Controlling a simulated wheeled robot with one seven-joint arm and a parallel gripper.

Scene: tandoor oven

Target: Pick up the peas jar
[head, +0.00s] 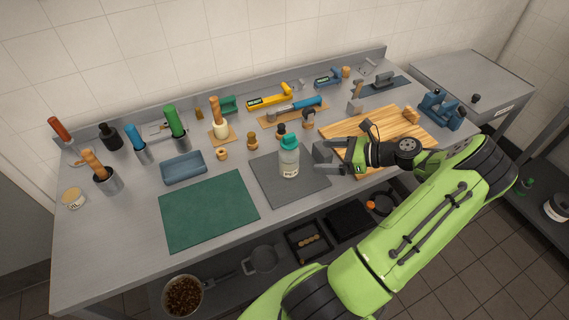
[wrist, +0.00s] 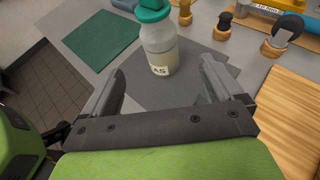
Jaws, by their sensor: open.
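The peas jar (head: 289,160) is a clear, pale jar with a teal lid and a small label. It stands upright on a dark grey mat (head: 264,181) near the middle of the bench. My gripper (head: 331,161) is just right of the jar in the head view, low over the mat's right side. In the wrist view the jar (wrist: 158,45) stands ahead of and roughly between my open fingers (wrist: 160,88), beyond their tips. The label there shows only the letters "AS". Nothing is between the fingers.
A green mat (head: 208,211) lies left of the grey mat, clear on top. A wooden board (head: 400,131) lies under my arm at right. Small wooden-based pieces (head: 252,142) stand behind the jar. A blue tray (head: 183,168) sits at left, tools along the back.

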